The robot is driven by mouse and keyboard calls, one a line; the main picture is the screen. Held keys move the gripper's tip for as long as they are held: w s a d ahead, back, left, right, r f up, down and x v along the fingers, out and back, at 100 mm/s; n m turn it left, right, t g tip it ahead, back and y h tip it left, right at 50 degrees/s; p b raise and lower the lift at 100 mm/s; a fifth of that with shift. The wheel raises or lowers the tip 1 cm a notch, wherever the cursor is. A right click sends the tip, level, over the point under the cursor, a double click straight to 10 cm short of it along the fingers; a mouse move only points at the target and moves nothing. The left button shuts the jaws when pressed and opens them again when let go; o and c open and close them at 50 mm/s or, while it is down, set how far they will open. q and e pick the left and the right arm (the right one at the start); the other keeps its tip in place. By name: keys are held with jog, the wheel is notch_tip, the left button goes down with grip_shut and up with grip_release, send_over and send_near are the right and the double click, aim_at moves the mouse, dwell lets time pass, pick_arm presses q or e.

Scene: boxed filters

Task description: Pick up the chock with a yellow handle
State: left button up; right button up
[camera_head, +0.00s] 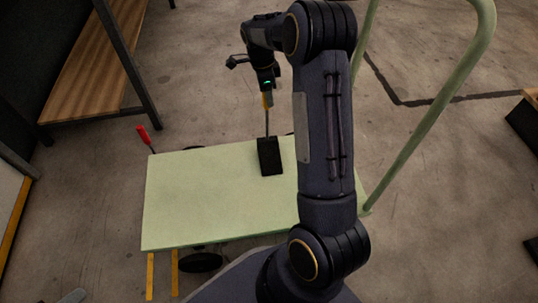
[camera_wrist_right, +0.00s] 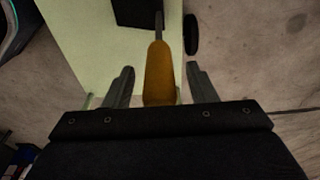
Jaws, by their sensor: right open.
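The chock (camera_head: 269,157) is a black block standing on the green cart top, with a thin rod rising to a yellow handle (camera_head: 266,100). My right gripper (camera_head: 267,92) is above the chock at the top of the handle. In the right wrist view the yellow handle (camera_wrist_right: 158,72) lies between the two open fingers of my right gripper (camera_wrist_right: 160,82), with gaps on both sides. The black block (camera_wrist_right: 136,12) shows at the top edge there. My left gripper is not in view.
The green cart (camera_head: 200,200) has a tall green rail (camera_head: 430,115) on the right, beyond my right arm. A red handle (camera_head: 143,132) rises at the cart's far left corner. A wooden bench (camera_head: 85,55) stands at the upper left. Much of the cart top is clear.

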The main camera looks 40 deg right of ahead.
jog(key=c, duration=1)
jog(key=shift+r, duration=0.15)
grip_shut()
jog(key=shift+r, duration=0.1)
